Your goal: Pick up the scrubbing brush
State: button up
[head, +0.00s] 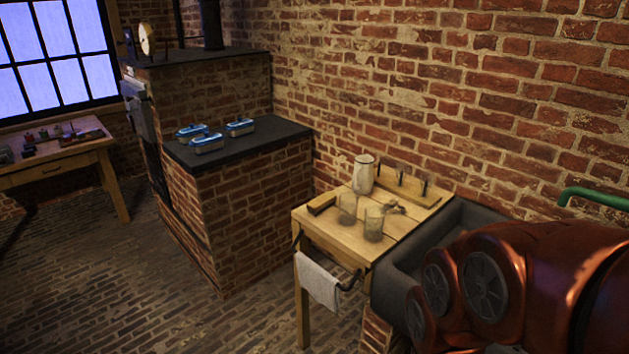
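I cannot make out the scrubbing brush for certain. A low brown block (322,204), which may be the brush, lies at the left edge of the wooden washstand top (341,235). A small brownish item (396,207), too small to identify, lies behind the glass jars. My copper-red arm fills the lower right and hides part of the sink. My gripper is not in view.
Two glass jars (347,208) (374,223) and a cream jug (364,174) stand on the washstand. A wooden rack (411,189) is at its back. A towel (319,281) hangs in front. A dark sink (457,221) adjoins it. Brick floor (170,315) is clear at left.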

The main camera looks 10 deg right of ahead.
aim_at(324, 202)
jog(key=i, duration=1.05)
jog(key=u, duration=1.4)
